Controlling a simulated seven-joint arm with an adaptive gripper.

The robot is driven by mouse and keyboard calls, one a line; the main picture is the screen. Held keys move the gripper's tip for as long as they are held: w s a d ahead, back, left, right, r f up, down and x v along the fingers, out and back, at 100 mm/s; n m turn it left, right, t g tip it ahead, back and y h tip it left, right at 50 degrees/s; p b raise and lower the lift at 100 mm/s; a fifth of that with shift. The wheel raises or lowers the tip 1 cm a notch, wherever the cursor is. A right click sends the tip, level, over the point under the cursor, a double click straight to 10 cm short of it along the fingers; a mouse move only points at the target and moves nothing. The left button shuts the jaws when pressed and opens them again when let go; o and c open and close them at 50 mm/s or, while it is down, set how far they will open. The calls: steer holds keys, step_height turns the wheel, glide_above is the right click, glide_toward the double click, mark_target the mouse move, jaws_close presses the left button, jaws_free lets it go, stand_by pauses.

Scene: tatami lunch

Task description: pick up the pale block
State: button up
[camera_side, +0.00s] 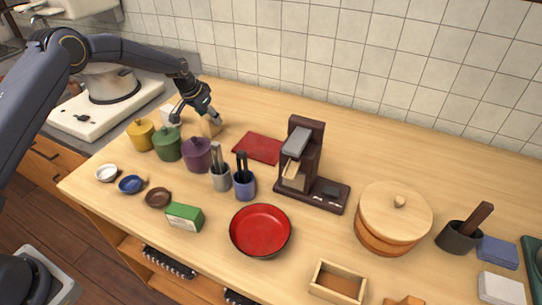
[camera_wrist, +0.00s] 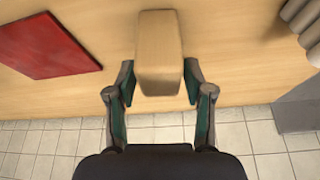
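The pale block (camera_wrist: 160,48) is light wood and box-shaped. In the wrist view it lies between the fingertips of my gripper (camera_wrist: 160,82), with one finger on each side. The fingers are spread about as wide as the block; whether they touch it I cannot tell. In the side view the block (camera_side: 210,128) stands on the wooden counter at the back left, just below my gripper (camera_side: 198,119), which partly hides it.
A dark red mat (camera_side: 259,148) lies right of the block, and a purple pot (camera_side: 197,155) stands in front. Green (camera_side: 167,144) and yellow pots (camera_side: 140,134) are to the left. A dark coffee-maker-like stand (camera_side: 306,150) is farther right. The tiled wall (camera_side: 300,60) runs behind.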

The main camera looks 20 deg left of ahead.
steer(key=c, duration=0.8)
steer(key=shift+r, duration=0.1)
steer(key=shift+c, duration=0.2)
